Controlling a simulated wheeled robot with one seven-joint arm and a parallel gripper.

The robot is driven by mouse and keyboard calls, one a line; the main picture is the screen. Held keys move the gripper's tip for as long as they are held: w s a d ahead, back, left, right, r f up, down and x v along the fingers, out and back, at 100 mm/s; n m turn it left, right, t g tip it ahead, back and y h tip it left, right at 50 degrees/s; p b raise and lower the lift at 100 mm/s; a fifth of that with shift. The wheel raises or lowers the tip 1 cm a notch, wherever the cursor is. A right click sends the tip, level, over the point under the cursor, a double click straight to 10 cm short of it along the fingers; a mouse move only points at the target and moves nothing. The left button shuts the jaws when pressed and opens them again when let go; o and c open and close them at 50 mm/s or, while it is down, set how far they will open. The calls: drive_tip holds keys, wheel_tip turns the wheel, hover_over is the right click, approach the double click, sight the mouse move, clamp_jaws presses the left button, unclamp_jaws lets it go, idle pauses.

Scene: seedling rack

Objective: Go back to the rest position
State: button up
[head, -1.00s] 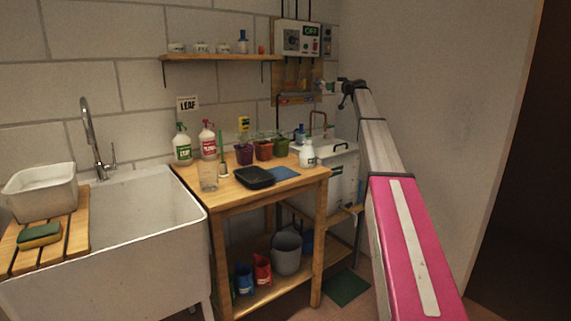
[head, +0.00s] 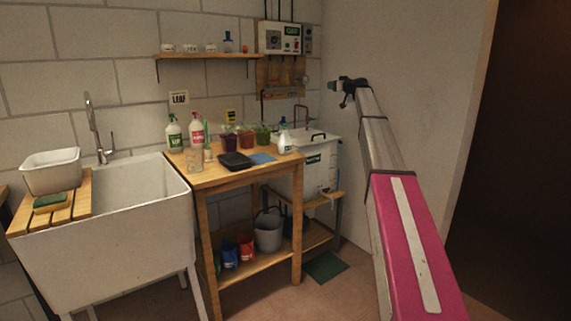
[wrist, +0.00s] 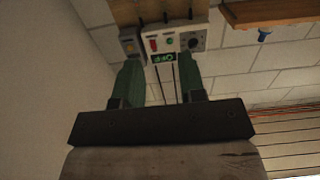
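My gripper (wrist: 160,72) shows in the wrist view as two green fingers standing apart with nothing between them. Beyond the fingers, the wall control box (wrist: 172,42) with its buttons and dial appears upside down. In the head view my arm reaches up from the lower right, and my gripper (head: 333,86) is small at its far end. It is in the air, right of the tool board and in front of the wall, apart from the bench and its objects.
A wooden bench (head: 225,183) holds spray bottles, pots with seedlings and a black tray (head: 236,161). A white sink (head: 120,220) stands left of it and a white lidded tank (head: 318,165) right. A shelf (head: 208,56) hangs above. Floor in front is clear.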

drive_tip(key=s+a+f+m+g+h, duration=0.1)
drive_tip(key=s+a+f+g, duration=0.15)
drive_tip(key=s+f, duration=0.9)
drive_tip(key=s+a+f+m+g+h, duration=0.1)
drive_tip(key=s+a+f+g+h, duration=0.15)
drive_tip(key=s+f, duration=0.9)
drive_tip(key=s+a+f+m+g+h, duration=0.15)
drive_tip(key=s+a+f, duration=0.3)
drive_tip(key=f, duration=1.45)
drive_tip(key=s+d+f+m+g+h, duration=0.1)
drive_tip(key=s+f+g, duration=0.1)
drive_tip(key=s+f, duration=0.5)
drive_tip(key=s+d+f+m+g+h, duration=0.1)
drive_tip(key=s+f, duration=0.5)
drive_tip(key=s, duration=1.4)
drive_tip(key=s+d+f+m+g+h, duration=0.1)
drive_tip(key=s+f+g, duration=0.4)
drive_tip(key=s, duration=0.8)
wheel_tip(320, 180, down, 3)
drive_tip(key=shift+s+r+m+h, duration=0.2)
drive_tip(key=shift+m+h, duration=0.25)
drive_tip(key=shift+h, duration=0.75)
